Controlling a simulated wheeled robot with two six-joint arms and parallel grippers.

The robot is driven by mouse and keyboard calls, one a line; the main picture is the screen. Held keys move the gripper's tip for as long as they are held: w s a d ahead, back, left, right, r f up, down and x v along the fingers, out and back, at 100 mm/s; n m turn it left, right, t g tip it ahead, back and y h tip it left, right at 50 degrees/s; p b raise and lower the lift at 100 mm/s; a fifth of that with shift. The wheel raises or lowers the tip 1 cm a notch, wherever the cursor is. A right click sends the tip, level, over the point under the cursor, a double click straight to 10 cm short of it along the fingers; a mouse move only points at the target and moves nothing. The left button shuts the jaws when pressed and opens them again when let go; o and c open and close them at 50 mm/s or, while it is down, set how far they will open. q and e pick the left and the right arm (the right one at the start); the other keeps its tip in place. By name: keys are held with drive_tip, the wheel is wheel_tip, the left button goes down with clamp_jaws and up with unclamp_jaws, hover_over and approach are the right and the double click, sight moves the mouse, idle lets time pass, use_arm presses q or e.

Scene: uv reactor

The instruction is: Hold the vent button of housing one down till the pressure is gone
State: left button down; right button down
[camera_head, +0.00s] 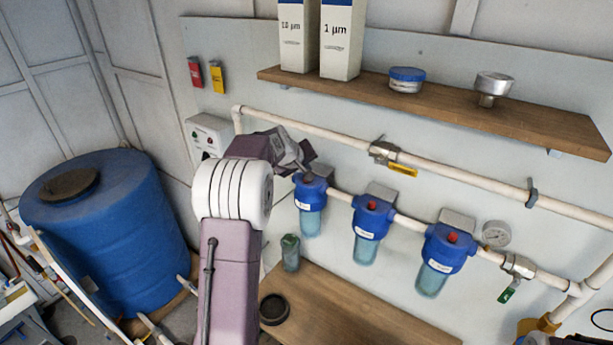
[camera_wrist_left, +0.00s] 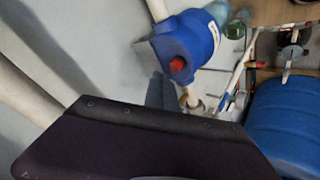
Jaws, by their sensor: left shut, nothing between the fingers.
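Three blue filter housings with clear bowls hang in a row on the wall pipe: a left one (camera_head: 311,190), a middle one (camera_head: 371,216) and a right one (camera_head: 446,247). Their labels are too small to read. Red buttons top the middle and right ones; the left one's top is hidden behind my left gripper (camera_head: 307,172), which is shut and empty there. The left wrist view shows one blue housing (camera_wrist_left: 190,40) with its red button (camera_wrist_left: 178,65) uncovered, close to a grey finger. Contact with the button cannot be told. A round gauge (camera_head: 496,234) is unreadable.
A white pipe with a yellow-tagged valve (camera_head: 384,150) runs above the housings, under a wooden shelf (camera_head: 430,101). A green-handled valve (camera_head: 516,267) is at the right. A blue tank (camera_head: 110,240) stands at the left. A bench (camera_head: 345,310) lies below.

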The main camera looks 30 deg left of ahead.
use_arm(q)
wheel_tip(320, 180, up, 5)
drive_tip(key=p, duration=0.4)
idle(0.4)
